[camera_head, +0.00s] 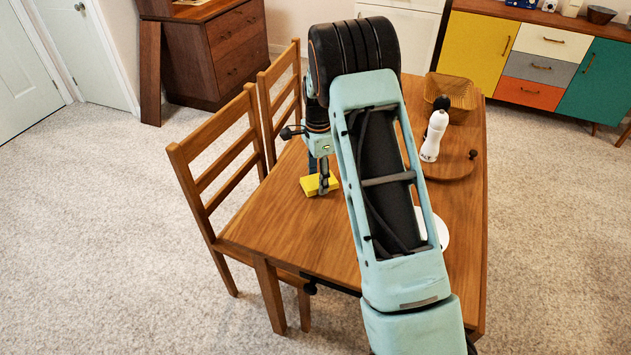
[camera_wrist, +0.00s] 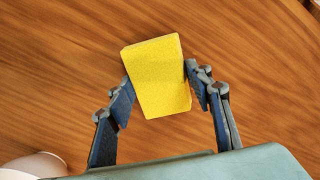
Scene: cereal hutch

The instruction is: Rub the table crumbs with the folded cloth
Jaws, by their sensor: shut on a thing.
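The folded cloth (camera_head: 313,186) is a yellow block-like pad at the left part of the wooden table (camera_head: 290,235). In the wrist view the yellow cloth (camera_wrist: 158,75) lies between the fingers over bare wood. My gripper (camera_wrist: 160,88) is shut on the cloth, with one finger at each side. In the head view my gripper (camera_head: 324,180) points down at the cloth. I cannot tell whether the cloth touches the table top. No crumbs can be made out in either view; my arm hides the middle of the table.
A white pepper mill (camera_head: 433,137) stands on a round wooden board (camera_head: 455,165) at the right. A wicker basket (camera_head: 462,92) is behind it. A white plate (camera_head: 442,232) shows partly behind my arm. Two wooden chairs (camera_head: 215,165) stand along the table's left side.

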